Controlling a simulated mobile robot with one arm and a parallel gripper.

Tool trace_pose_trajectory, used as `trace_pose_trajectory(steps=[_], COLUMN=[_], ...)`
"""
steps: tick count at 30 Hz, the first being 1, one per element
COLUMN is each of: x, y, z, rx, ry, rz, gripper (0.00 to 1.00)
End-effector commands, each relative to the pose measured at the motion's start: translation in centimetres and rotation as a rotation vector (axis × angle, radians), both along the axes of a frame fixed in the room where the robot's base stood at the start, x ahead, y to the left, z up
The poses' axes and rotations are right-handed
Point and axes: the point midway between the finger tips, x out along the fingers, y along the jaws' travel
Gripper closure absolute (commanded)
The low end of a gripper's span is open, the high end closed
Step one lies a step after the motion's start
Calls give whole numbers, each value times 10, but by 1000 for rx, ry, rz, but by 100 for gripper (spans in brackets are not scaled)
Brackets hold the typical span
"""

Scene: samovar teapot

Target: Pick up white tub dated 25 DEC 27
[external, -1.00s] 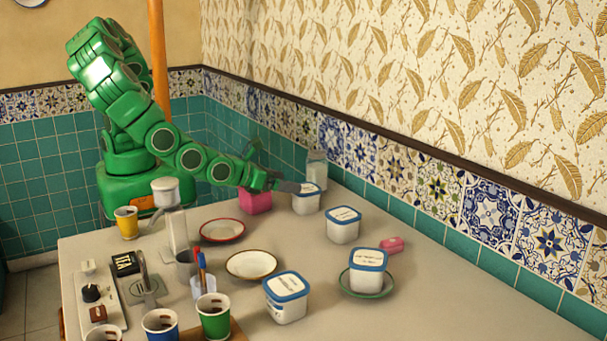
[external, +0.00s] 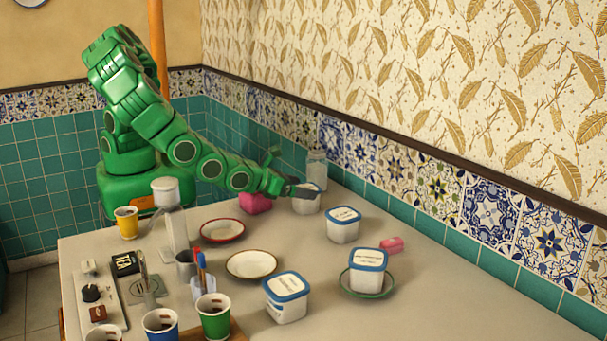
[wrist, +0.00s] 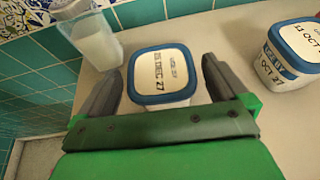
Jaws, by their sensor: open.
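The white tub with a blue-rimmed lid (wrist: 160,72) lies between my fingers in the wrist view; its label appears to read 25 DEC 27. In the external view the same tub (external: 306,206) stands at the back of the counter, partly hidden by my gripper (external: 303,191). My gripper, also in the wrist view (wrist: 160,68), is open, with one finger on each side of the tub. There are visible gaps beside the lid, and I cannot tell how far down the fingers reach.
A similar tub marked OCT 27 (wrist: 290,55) stands to the right. A clear jar (wrist: 92,40) is close on the left, near the tiled wall. More tubs stand on the counter, one (external: 286,297) in front and one on a green plate (external: 367,292). A pink box (external: 256,202) is beside my gripper.

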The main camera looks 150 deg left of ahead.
Motion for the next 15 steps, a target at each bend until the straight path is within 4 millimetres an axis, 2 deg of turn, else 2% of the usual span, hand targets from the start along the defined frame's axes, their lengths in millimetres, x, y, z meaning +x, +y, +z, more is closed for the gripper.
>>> trace_pose_trajectory(steps=[6,15], x=[-1,1], y=[18,24], z=[-8,-10], rx=[-1,-1], ry=[2,0], rz=[1,-1], gripper=[0,0])
